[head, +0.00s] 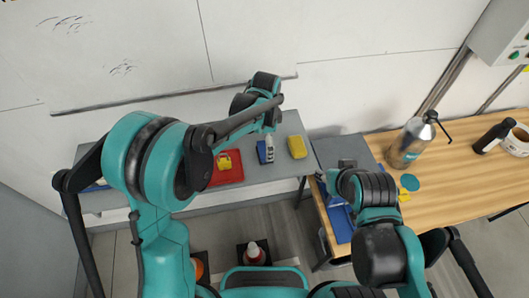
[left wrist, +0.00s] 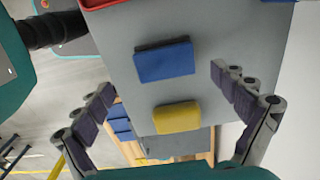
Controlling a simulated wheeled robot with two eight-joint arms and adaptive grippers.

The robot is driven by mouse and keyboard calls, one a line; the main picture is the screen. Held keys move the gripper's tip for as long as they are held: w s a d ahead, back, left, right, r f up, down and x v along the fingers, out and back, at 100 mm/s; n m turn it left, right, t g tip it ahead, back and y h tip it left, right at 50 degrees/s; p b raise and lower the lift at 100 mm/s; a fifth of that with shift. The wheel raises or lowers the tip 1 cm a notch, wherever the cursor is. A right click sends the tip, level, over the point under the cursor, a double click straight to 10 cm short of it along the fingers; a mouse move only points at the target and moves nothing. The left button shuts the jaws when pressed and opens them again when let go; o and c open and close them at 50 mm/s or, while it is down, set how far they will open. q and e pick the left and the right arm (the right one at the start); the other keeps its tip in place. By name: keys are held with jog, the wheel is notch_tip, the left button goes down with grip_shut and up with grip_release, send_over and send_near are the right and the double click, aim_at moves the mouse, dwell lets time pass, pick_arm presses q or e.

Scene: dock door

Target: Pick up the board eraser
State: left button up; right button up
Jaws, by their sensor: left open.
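The board eraser (left wrist: 164,61), a blue block with a dark strip along one edge, lies on a grey tabletop (left wrist: 120,50). In the head view the eraser (head: 261,153) is partly hidden by my left gripper (head: 269,148). In the left wrist view my left gripper (left wrist: 162,80) is open and empty, its fingers spread wide to either side, with the eraser between and beyond the tips. I see no contact. My right arm ends at the right of the grey table in the head view; its gripper (head: 347,164) is small and its jaws are unclear.
A yellow block (head: 297,147) lies beside the eraser; it also shows in the left wrist view (left wrist: 177,117). A red tray (head: 228,176) stands on the left. A wooden table (head: 450,185) with a bottle (head: 408,145) is at right. The whiteboard (head: 255,40) rises behind.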

aim_at(264, 149)
pick_arm(q)
jog(key=f, duration=0.3)
jog(key=f+b, duration=0.1)
jog(key=f, duration=0.1)
jog(key=shift+w+a+f, duration=0.15)
jog(key=shift+w, duration=0.25)
jog(key=shift+s, duration=0.1)
jog(key=c, duration=1.3)
